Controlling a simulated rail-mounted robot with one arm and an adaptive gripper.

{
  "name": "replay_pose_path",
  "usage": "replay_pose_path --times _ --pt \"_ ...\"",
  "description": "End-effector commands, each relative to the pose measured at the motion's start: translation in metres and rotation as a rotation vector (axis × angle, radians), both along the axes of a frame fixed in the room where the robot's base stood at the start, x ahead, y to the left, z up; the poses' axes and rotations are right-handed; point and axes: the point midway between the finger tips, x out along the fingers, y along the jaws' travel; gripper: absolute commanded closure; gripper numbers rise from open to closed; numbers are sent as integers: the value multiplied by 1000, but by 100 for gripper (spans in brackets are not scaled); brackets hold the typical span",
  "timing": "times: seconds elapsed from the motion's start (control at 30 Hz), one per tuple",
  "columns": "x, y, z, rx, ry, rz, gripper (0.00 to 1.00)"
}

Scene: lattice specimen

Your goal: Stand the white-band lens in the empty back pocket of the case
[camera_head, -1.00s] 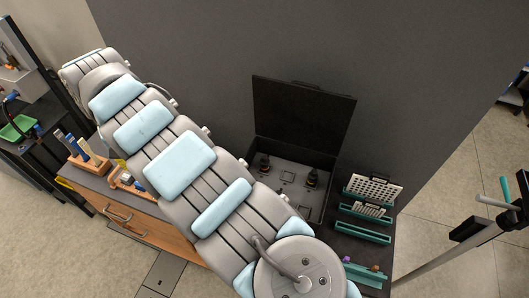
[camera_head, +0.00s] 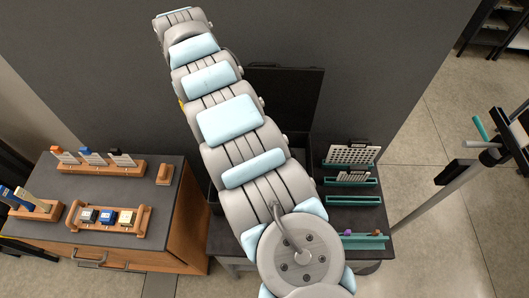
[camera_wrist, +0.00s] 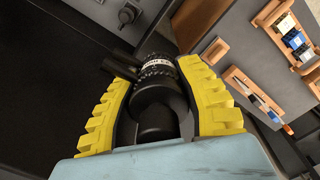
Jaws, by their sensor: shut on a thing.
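The white-band lens (camera_wrist: 157,64) is black, with a pale lettered ring, and sits between the yellow fingers of my gripper (camera_wrist: 158,78) in the wrist view. My gripper is shut on it. The black case stands open, with its lid (camera_head: 290,92) raised against the grey wall in the head view. My arm covers most of the case's inside there, so the back pocket is hidden. In the head view my gripper is hidden behind my arm. In the wrist view, a small dark fitting (camera_wrist: 129,13) shows beyond the held lens; I cannot tell what it is.
Left of the case, a wooden cabinet (camera_head: 120,210) bears a card rack (camera_head: 95,160) and a wooden tray (camera_head: 108,217) with small boxes. Right of it are teal racks with a white perforated plate (camera_head: 350,154) and a teal tray (camera_head: 360,242).

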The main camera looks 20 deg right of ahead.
Motion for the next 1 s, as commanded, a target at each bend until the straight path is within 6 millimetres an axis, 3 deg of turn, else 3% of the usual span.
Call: replay_pose_path --times 0.03,0.4,0.67,1.0 --pt "2 -4 -13 1 2 50 100" --pt "8 -47 -76 0 6 434 100" --pt "8 -66 -99 -4 4 589 100" --pt "7 -75 -111 -5 2 662 100"
